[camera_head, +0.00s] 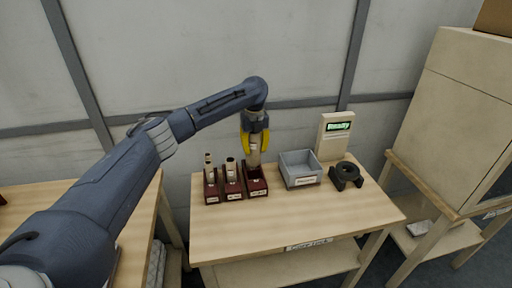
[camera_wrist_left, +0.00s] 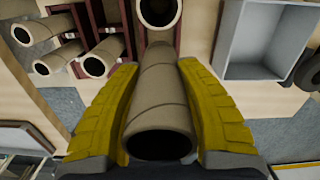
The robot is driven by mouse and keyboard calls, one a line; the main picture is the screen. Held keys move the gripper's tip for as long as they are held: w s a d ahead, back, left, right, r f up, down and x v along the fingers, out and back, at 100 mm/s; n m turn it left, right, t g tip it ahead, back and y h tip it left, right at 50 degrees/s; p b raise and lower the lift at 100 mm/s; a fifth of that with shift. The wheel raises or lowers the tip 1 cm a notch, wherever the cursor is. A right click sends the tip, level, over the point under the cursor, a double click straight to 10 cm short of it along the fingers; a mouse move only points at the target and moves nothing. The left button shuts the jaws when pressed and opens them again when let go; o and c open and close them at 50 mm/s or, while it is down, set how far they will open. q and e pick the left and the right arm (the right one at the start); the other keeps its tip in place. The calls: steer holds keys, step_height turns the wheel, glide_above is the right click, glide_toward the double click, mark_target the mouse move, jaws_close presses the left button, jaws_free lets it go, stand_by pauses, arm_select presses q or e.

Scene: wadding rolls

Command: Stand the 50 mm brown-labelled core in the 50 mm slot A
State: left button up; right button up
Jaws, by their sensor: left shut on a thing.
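My left gripper (camera_head: 255,143) has its yellow fingers shut on a tan, hollow core (camera_head: 254,157). It holds the core roughly upright at the right-hand dark red rack (camera_head: 257,188). I cannot tell whether the core's lower end is inside that rack or just above it. In the left wrist view, the held core (camera_wrist_left: 162,92) lies between the yellow fingers (camera_wrist_left: 160,105), its open end towards the camera. Its label colour is not readable. Another core end (camera_wrist_left: 158,10) shows beyond it, by dark red walls. My right gripper is not in view.
Two more dark red racks, left (camera_head: 211,190) and middle (camera_head: 232,188), hold several upright cores. A grey bin (camera_head: 301,181), a black holder (camera_head: 347,174) and a display reading Ready (camera_head: 338,126) stand to the right. The table's front (camera_head: 300,225) is clear.

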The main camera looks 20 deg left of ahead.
arm_select(q)
steer(key=shift+f, duration=5.25)
steer(key=shift+f, duration=0.1)
steer(key=o, duration=1.2)
